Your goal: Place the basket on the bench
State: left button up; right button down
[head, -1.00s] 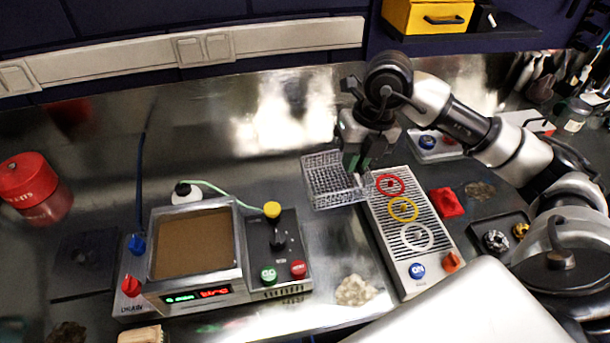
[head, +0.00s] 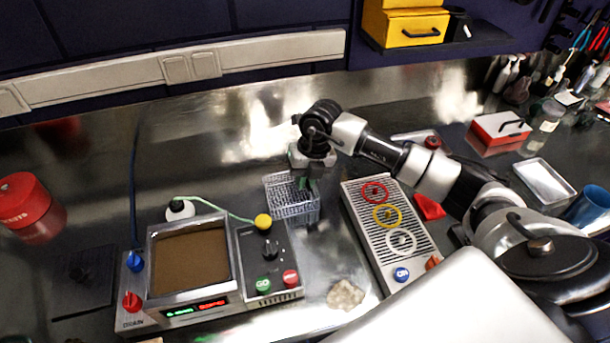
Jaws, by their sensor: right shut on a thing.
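The basket (head: 291,198) is a small wire-mesh basket in the head view, just behind the ultrasonic-style machine's control panel. My right gripper (head: 308,184) is shut on the basket's right side, with its fingers pointing down. The basket looks roughly level, at or close above the metal bench (head: 325,262); I cannot tell whether its bottom touches. The gripper hides part of the basket's right rim. My left gripper is not in view.
The brown-filled machine (head: 190,262) with its knobs stands front left of the basket. A slotted panel with coloured rings (head: 392,236) lies to the right. A beige lump (head: 345,296) lies in front. A red tin (head: 30,200) is far left. Bare bench lies behind the basket.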

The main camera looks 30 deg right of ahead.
jog(key=c, duration=1.2)
grip_release()
jog(key=shift+b+v, duration=1.45)
jog(key=shift+v, duration=4.55)
jog(key=shift+a, duration=0.1)
